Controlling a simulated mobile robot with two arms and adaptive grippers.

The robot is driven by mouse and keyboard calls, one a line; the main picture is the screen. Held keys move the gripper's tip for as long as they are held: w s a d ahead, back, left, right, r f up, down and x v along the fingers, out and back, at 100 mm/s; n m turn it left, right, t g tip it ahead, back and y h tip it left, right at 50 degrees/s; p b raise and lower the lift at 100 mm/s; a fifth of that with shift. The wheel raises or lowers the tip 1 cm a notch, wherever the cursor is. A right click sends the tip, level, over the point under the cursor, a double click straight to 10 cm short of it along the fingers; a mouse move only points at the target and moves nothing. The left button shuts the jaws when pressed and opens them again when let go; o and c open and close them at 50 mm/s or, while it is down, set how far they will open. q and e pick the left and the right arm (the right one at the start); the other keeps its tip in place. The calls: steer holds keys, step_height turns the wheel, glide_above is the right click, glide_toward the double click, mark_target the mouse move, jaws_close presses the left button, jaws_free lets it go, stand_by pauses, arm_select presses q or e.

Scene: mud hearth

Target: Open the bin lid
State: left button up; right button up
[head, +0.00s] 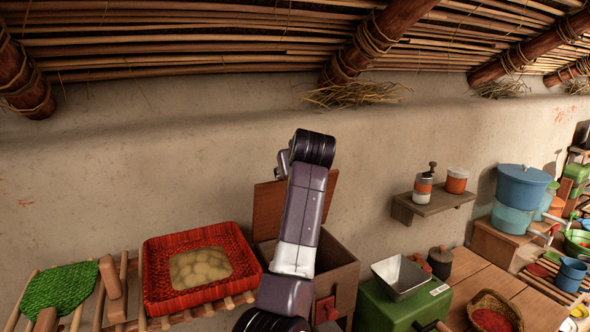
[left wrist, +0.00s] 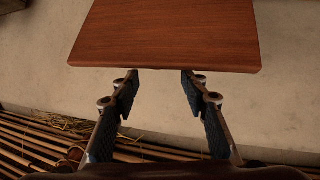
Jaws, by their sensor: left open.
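The wooden bin (head: 342,272) stands against the mud wall in the head view, partly hidden behind my arm. Its reddish-brown lid (head: 268,207) is raised, standing steeply up at the bin's back left. My arm crosses in front of the lid and the bin's opening, so the gripper's fingers cannot be made out there. In the left wrist view a flat wooden panel, seemingly the lid (left wrist: 165,35), fills the top middle. My left gripper (left wrist: 160,82) is open, its two fingertips near the panel's edge with nothing between them. My right gripper is not in view.
A red woven basket (head: 160,291) of pale round items sits left of the bin on a slatted rack. A green box (head: 400,304) with a metal pan (head: 400,278) stands close to the right. A small wall shelf (head: 432,205) holds two jars.

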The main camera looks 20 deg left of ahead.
arm_select(q)
steer(key=v, duration=0.6)
steer(key=shift+f, duration=0.1)
stand_by(0.3)
